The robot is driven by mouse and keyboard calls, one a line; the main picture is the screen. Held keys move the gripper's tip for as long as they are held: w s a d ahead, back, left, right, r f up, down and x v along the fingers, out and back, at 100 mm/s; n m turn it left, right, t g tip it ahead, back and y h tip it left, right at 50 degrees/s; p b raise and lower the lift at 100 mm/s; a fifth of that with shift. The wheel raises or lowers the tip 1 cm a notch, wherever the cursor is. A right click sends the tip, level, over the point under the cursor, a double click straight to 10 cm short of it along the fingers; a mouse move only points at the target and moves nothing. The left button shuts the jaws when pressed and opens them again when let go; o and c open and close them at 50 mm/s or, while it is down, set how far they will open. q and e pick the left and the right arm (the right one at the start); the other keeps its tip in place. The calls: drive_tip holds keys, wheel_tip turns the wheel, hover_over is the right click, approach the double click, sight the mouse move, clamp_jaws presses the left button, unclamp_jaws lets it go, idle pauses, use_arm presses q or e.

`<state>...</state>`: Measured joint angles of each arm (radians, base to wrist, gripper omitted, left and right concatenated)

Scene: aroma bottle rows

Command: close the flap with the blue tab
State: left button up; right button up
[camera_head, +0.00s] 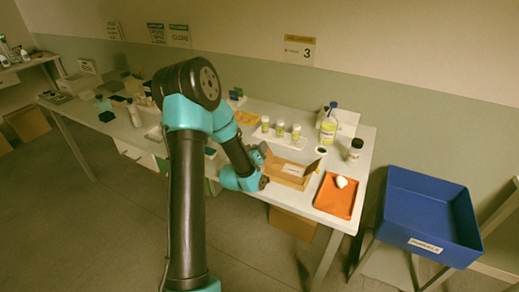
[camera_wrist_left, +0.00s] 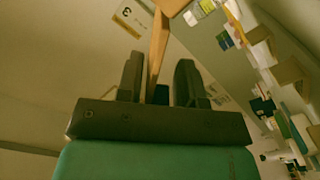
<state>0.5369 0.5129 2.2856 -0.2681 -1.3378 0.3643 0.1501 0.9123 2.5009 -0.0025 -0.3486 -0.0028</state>
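A low brown cardboard box (camera_head: 287,181) sits near the front edge of the table, with a raised flap (camera_head: 312,167) at its right side. My left gripper (camera_head: 264,181) is at the box's left end, and its fingers are small in the head view. In the left wrist view the two dark fingers (camera_wrist_left: 159,82) stand apart. A brown cardboard flap (camera_wrist_left: 157,48) shows edge-on between them, with a dark blue tab (camera_wrist_left: 161,95) low in the gap. I see space beside the flap, so the gripper does not look shut on it. My right gripper is not in view.
An orange tray (camera_head: 333,199) with a white item lies right of the box. Behind it stand a dark-capped jar (camera_head: 355,150), a yellow bottle (camera_head: 328,128) and a white rack (camera_head: 285,142) with small bottles. A blue bin (camera_head: 425,205) stands beyond the table's right end.

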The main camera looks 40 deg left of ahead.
use_arm(q)
clamp_jaws()
drive_tip(key=shift+d, duration=0.1)
idle(0.4)
drive_tip(key=m, duration=0.1)
drive_tip(key=d+m, duration=0.1)
drive_tip(key=r+m, duration=0.1)
drive_tip(key=m, duration=0.1)
drive_tip(key=shift+w+d+r, duration=0.1)
drive_tip(key=shift+w+d, duration=0.15)
drive_tip(key=shift+d, duration=0.05)
drive_tip(key=shift+w+d+r+m, duration=0.15)
drive_tip(key=shift+d+m, duration=0.25)
drive_tip(key=shift+m, duration=0.4)
drive_tip(key=shift+w+d+r+m, duration=0.1)
drive_tip(key=shift+d+m, duration=0.3)
drive_tip(key=shift+m, duration=0.4)
drive_tip(key=shift+o, duration=0.9)
unclamp_jaws()
drive_tip(key=shift+s, duration=0.1)
